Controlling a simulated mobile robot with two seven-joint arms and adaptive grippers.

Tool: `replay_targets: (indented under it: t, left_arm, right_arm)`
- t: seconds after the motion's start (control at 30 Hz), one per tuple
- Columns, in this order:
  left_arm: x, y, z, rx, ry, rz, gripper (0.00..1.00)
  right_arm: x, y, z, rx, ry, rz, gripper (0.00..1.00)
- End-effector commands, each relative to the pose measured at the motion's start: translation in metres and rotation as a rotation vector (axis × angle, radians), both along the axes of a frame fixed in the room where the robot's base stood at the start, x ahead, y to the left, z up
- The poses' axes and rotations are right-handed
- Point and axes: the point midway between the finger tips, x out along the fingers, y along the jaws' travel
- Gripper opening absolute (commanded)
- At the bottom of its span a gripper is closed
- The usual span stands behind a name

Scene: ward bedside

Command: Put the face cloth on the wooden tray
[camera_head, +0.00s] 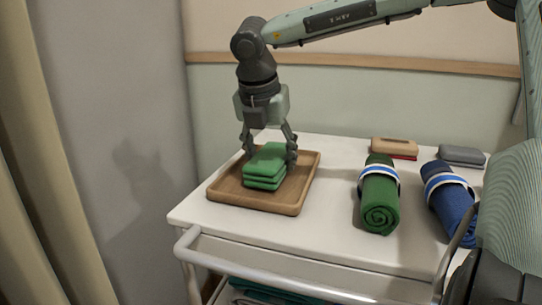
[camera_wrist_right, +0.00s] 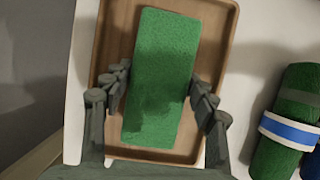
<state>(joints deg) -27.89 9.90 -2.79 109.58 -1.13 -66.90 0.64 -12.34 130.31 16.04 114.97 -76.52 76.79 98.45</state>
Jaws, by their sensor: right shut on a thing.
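The green folded face cloth (camera_head: 265,166) is over the wooden tray (camera_head: 290,207), within its rim, near the middle. My right gripper (camera_head: 269,157) points down from above and is shut on the cloth, with a finger on each side. In the right wrist view the cloth (camera_wrist_right: 162,75) lies lengthwise between the fingers (camera_wrist_right: 160,95), with the tray's floor and rim (camera_wrist_right: 108,30) around it. The cloth looks low in the tray; I cannot tell whether its underside touches the tray floor. My left gripper is not in view.
On the white trolley top (camera_head: 330,235) stand a rolled green towel (camera_head: 379,205) and a rolled blue towel (camera_head: 450,205), both banded. Behind them are a tan item (camera_head: 394,147) and a grey item (camera_head: 462,155). A rail (camera_head: 270,282) runs along the front.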

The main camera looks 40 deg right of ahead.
Motion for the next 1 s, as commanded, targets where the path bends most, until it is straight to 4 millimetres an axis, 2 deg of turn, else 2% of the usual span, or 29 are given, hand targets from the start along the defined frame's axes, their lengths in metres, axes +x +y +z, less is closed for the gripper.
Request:
replay_targets:
  t: [0.33, 0.6, 0.63, 0.7, 0.8, 1.0]
  left_arm:
    - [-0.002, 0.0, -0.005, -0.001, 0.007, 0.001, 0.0]
    - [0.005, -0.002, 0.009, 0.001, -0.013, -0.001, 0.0]
    - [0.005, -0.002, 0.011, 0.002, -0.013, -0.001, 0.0]
    - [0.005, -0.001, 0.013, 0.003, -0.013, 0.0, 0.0]
    - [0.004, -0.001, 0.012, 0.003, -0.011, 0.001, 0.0]
    - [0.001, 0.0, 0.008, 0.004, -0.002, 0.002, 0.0]
  right_arm:
    - [0.0, 0.0, -0.006, -0.001, -0.002, -0.001, 0.31]
    - [0.0, 0.0, -0.007, 0.0, -0.002, -0.001, 0.31]
    - [0.0, 0.0, -0.007, 0.0, -0.002, -0.001, 0.59]
    - [0.0, 0.0, -0.007, 0.0, -0.002, -0.001, 0.68]
    - [0.0, 0.0, -0.007, 0.0, -0.002, -0.001, 0.78]
    - [0.0, 0.0, -0.007, -0.001, -0.001, -0.001, 0.78]
